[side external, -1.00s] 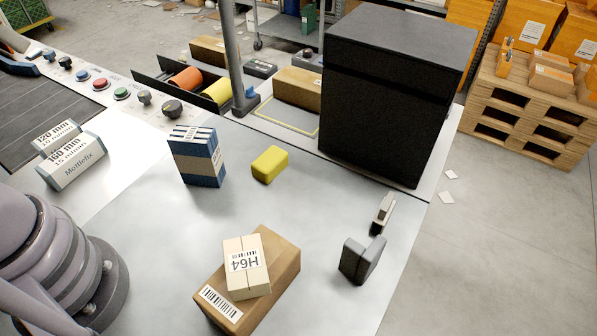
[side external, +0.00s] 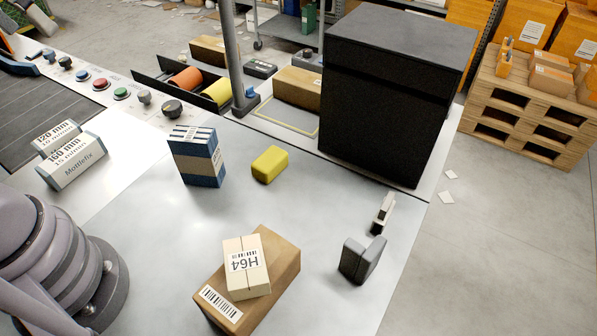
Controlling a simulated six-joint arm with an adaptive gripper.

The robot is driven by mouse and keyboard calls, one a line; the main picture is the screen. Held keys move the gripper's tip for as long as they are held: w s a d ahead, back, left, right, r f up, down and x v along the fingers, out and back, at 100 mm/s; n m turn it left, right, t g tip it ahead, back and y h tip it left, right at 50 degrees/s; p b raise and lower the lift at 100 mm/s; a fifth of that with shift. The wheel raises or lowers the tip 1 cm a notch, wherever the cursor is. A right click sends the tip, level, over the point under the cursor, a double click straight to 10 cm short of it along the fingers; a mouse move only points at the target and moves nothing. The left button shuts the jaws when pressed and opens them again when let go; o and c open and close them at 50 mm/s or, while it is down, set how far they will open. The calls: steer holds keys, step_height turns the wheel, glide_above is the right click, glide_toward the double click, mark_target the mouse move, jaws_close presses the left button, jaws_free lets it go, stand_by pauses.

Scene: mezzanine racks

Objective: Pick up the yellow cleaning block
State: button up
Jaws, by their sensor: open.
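The yellow cleaning block (side external: 270,165) lies flat on the grey metal worktop (side external: 330,200), near the middle of the side external view. It stands clear of its neighbours, with bare worktop around it. A blue and brown box (side external: 197,157) stands upright just to its left. My gripper is outside the picture, so its place relative to the block does not show. Only the lower part of my arm shows at the lower left.
A dark grey block (side external: 361,259) and a small pale item (side external: 383,213) stand at the right. A tall black cabinet (side external: 390,100) stands behind. Open worktop lies between them.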

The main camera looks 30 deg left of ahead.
mark_target(269, 157)
steer(key=w+d+f+n+g+h, duration=0.3)
steer(key=w+f+n+g+h, duration=0.15)
steer(key=w, duration=0.55)
steer(key=w+d+f+n+g+h, duration=0.3)
steer(key=w+f+h, duration=0.15)
steer(key=w, duration=0.45)
steer(key=w+f+n+h, duration=0.2)
steer(key=w+f, duration=0.1)
steer(key=f, duration=0.7)
steer(key=w+f+n+t+h, duration=0.1)
steer(key=w+f+n+h, duration=0.2)
steer(key=f, duration=0.7)
steer(key=w+f+n+t+h, duration=0.1)
steer(key=w+f+n+h, duration=0.2)
steer(key=f, duration=0.7)
steer(key=d, duration=0.6)
steer(key=shift+s+d, duration=0.35)
steer(key=shift+c, duration=0.4)
